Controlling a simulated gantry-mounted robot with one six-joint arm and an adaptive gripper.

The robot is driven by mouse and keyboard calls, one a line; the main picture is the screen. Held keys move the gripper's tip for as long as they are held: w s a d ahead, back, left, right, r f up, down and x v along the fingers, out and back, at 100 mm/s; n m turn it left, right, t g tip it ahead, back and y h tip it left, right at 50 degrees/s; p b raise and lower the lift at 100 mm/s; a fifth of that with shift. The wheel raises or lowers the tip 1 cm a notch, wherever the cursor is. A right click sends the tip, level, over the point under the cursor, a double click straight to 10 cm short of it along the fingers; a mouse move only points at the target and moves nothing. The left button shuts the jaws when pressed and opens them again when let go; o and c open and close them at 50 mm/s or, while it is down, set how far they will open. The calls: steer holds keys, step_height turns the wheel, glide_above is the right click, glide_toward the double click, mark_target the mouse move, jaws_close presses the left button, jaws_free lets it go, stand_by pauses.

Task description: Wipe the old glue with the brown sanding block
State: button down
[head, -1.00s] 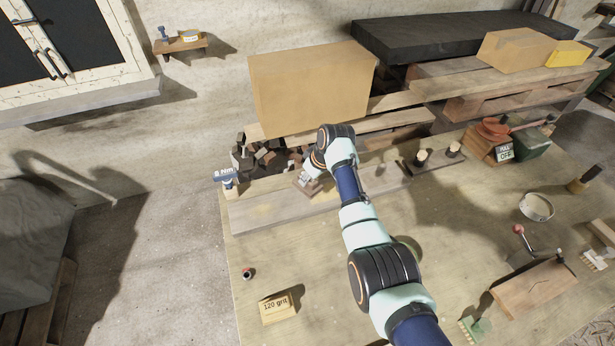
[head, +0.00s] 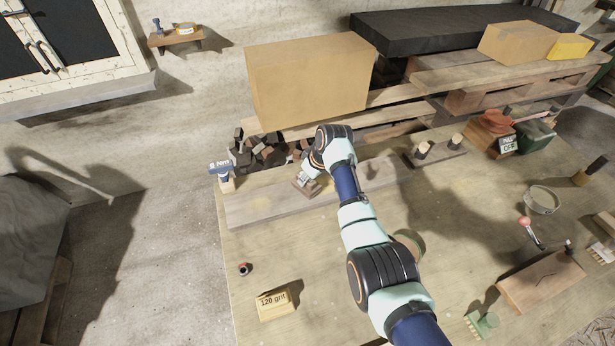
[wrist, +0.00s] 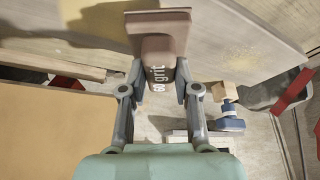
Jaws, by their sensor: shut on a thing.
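My gripper (wrist: 158,88) is shut on the brown sanding block (wrist: 160,32), which is marked "60 grit" in the wrist view. The block has a wide flat base at its far end and is over the grey-brown timber board (head: 262,207). I cannot tell whether its face touches the wood. The old glue (wrist: 238,52) shows as a pale yellow, grainy patch on the board, to the right of the block in the wrist view. In the head view my gripper (head: 307,182) is over the board's middle, and the arm hides part of the board.
A blue tool marked "Nm" (head: 220,170) stands by the board's left end. A large cardboard box (head: 310,82) stands behind. The bench's front left is mostly clear.

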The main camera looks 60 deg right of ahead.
steer(key=shift+f+b, duration=0.6)
steer(key=shift+f, duration=0.35)
steer(key=shift+s+d+r+b, duration=0.1)
steer(key=shift+s+d+b, duration=0.2)
steer(key=shift+s+d, duration=1.05)
steer(key=shift+s+d+f+b, duration=0.15)
steer(key=shift+s+d+b, duration=0.5)
steer(key=shift+s+d, duration=0.25)
steer(key=shift+s+d+f+b, duration=0.1)
steer(key=shift+s+d+b, duration=0.55)
steer(key=shift+s+d, duration=0.2)
steer(key=shift+s+d+b, duration=0.6)
steer(key=shift+s, duration=0.05)
steer(key=shift+s+d+r, duration=0.2)
steer(key=shift+f, duration=0.1)
